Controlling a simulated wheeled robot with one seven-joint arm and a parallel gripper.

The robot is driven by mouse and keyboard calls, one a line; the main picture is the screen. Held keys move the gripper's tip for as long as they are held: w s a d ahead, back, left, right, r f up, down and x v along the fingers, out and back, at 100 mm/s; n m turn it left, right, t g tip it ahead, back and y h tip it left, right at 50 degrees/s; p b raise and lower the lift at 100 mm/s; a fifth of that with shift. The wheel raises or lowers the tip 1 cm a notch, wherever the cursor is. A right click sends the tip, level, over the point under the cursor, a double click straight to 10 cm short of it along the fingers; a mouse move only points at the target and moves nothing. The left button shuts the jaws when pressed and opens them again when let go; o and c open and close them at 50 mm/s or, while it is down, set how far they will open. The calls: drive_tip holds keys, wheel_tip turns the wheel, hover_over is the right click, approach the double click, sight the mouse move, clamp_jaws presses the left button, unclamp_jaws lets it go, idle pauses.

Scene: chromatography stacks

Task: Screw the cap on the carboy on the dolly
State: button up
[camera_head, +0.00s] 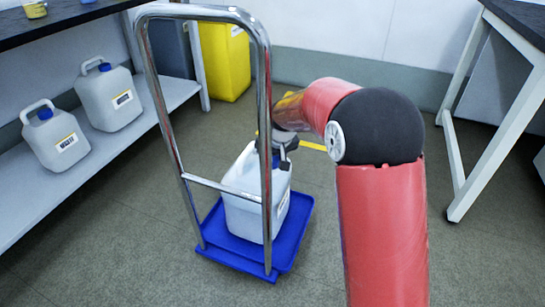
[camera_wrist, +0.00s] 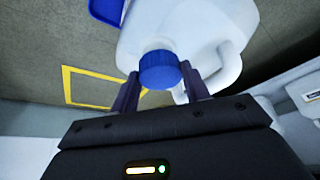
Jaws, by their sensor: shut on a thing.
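The white carboy (camera_head: 243,212) stands upright on the blue dolly (camera_head: 298,232), behind the chrome handle. The wrist view shows the carboy's pale body (camera_wrist: 205,28) and its looped handle at right. The blue cap (camera_wrist: 160,72) sits at the carboy's mouth, between the two dark fingers of my gripper (camera_wrist: 160,80), which is shut on it. Whether the thread is engaged is hidden. In the head view my gripper (camera_head: 283,140) is over the top of the carboy, partly behind the handle post, and the cap is hidden there.
The chrome dolly handle (camera_head: 155,85) rises in front of the carboy. Two capped carboys (camera_head: 108,98) (camera_head: 56,140) stand on the left shelf (camera_head: 100,165). A yellow bin (camera_head: 225,65) stands behind. A white-legged table (camera_head: 485,150) is at right. The floor between is clear.

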drive_tip(key=shift+f, duration=0.25)
